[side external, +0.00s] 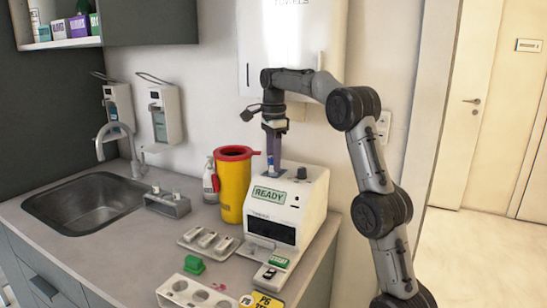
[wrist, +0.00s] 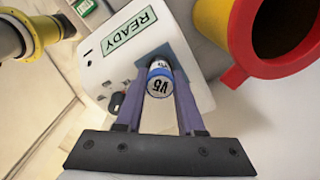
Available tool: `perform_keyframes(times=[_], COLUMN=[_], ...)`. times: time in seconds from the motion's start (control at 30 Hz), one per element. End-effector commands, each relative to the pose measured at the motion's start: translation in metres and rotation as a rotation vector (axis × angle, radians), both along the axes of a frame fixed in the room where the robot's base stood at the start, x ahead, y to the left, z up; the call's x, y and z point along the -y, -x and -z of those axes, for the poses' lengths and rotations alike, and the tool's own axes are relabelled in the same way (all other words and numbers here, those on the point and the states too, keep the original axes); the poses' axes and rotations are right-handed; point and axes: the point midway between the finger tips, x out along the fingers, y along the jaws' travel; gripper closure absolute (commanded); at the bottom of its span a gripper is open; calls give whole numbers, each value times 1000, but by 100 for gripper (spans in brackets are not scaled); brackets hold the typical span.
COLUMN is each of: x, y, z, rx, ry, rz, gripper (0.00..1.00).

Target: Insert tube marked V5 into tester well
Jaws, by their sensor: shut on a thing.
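The tube marked V5 (wrist: 159,80) is between the fingers of my gripper (wrist: 160,100) in the wrist view, with its blue band and label showing. In the side view my gripper (side external: 273,150) points down above the top of the white tester (side external: 285,205), and a bit of the tube (side external: 270,163) shows at the fingertips. The tester's display reads READY. The tube is over or at the dark well area on the tester's top; whether its lower end is inside the well is hidden.
A yellow sharps bin (side external: 233,190) with a red rim stands close left of the tester. A sink (side external: 85,205) is at left.

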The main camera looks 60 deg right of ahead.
Motion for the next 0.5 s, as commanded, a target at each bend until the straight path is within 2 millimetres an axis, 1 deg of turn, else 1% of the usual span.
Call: perform_keyframes(times=[0.33, 0.37, 0.5], x=[0, 0, 0], y=[0, 0, 0], z=[1, 1, 1], rx=[0, 0, 0], ry=[0, 0, 0], rz=[0, 0, 0], gripper=[100, 57, 32])
